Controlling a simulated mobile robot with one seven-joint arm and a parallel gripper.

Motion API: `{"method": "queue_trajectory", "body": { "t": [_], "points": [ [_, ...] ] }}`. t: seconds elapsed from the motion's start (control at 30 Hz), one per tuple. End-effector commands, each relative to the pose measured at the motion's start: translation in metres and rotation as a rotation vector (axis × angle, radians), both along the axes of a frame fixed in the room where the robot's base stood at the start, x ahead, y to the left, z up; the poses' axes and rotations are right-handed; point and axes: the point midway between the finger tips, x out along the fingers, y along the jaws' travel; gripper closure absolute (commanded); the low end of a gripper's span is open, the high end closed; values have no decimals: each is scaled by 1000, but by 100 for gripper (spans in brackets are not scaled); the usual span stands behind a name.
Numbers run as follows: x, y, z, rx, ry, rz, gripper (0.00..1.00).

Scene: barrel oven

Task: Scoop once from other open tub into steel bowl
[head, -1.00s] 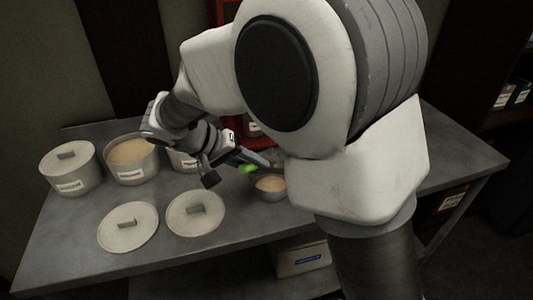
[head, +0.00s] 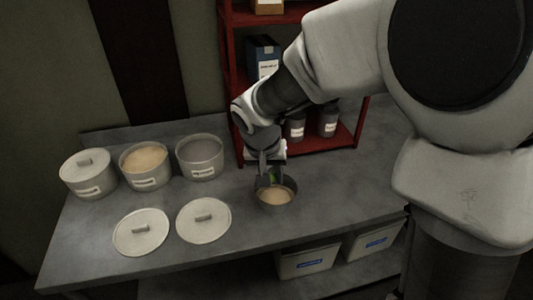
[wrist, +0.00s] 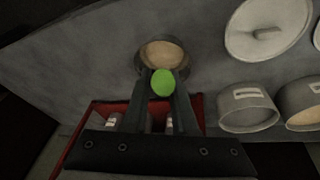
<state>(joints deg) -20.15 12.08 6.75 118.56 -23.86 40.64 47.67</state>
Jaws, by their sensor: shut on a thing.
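The steel bowl (head: 291,199) stands on the table right of the tubs and holds tan contents. It also shows in the wrist view (wrist: 140,57). My gripper (head: 270,181) is at the bowl's back rim, pointing down, shut on a green-ended scoop (wrist: 163,83). The scoop's head cannot be made out. One open tub (head: 146,183) holds tan contents. The other open tub (head: 201,172), to its right, looks grey inside. A third tub (head: 90,190) at the far left has its lid on.
Two loose lids (head: 141,232) (head: 204,220) lie flat in front of the tubs. A red shelf (head: 229,75) with jars and a blue box stands behind the bowl. Labelled bins (head: 306,262) sit under the table. The tabletop right of the bowl is clear.

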Motion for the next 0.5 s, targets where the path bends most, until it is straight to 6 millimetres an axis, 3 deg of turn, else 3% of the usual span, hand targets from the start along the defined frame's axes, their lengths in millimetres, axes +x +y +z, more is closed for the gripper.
{"method": "queue_trajectory", "body": {
  "t": [0.1, 0.5],
  "points": [
    [0, -7, 8, 79, 10, -7, 100],
    [1, -17, 8, 251, 33, -3, 100]
  ]
}}
